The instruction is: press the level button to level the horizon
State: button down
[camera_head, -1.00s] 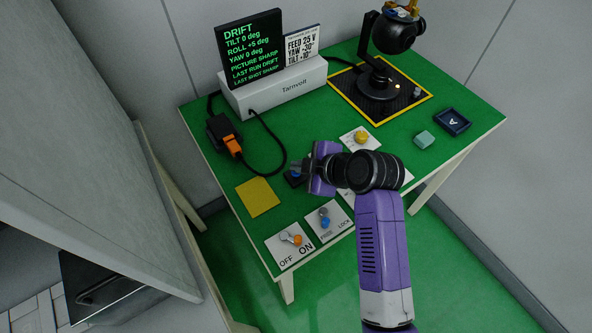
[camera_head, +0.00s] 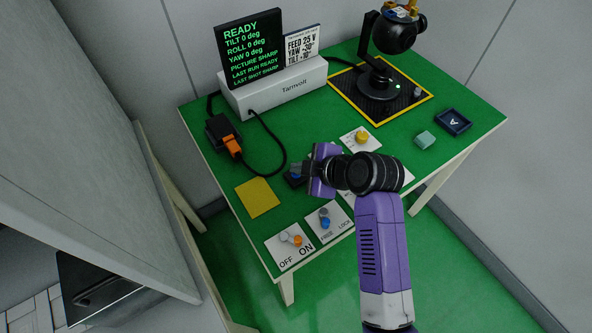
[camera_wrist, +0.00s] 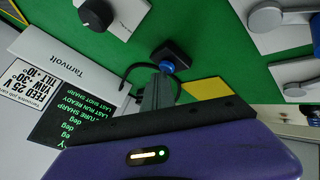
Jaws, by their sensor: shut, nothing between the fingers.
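The level button appears to be the blue-topped button on a small dark block (camera_head: 291,180), in the middle of the green table. In the wrist view its blue cap (camera_wrist: 168,66) sits on the black block (camera_wrist: 177,51). My gripper (camera_head: 297,171) is shut and empty, its fingertips (camera_wrist: 163,75) right at the blue cap. I cannot tell whether they touch it. The display (camera_head: 252,48) reads READY, tilt 0, roll 0, yaw 0. The gimbal camera (camera_head: 394,34) stands on a black, yellow-edged pad (camera_head: 345,88), with a green light on its base.
A yellow square (camera_head: 257,197) lies left of the button. A teal block (camera_head: 425,139) and dark tray (camera_head: 453,122) sit at the right. A cable loops behind the button.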

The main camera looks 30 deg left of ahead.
jog(key=shift+r+p, duration=0.55)
jog(key=shift+r, duration=0.4)
jog(key=shift+r+p, duration=1.85)
jog(key=shift+r, duration=0.65)
jog(key=shift+f, duration=0.1)
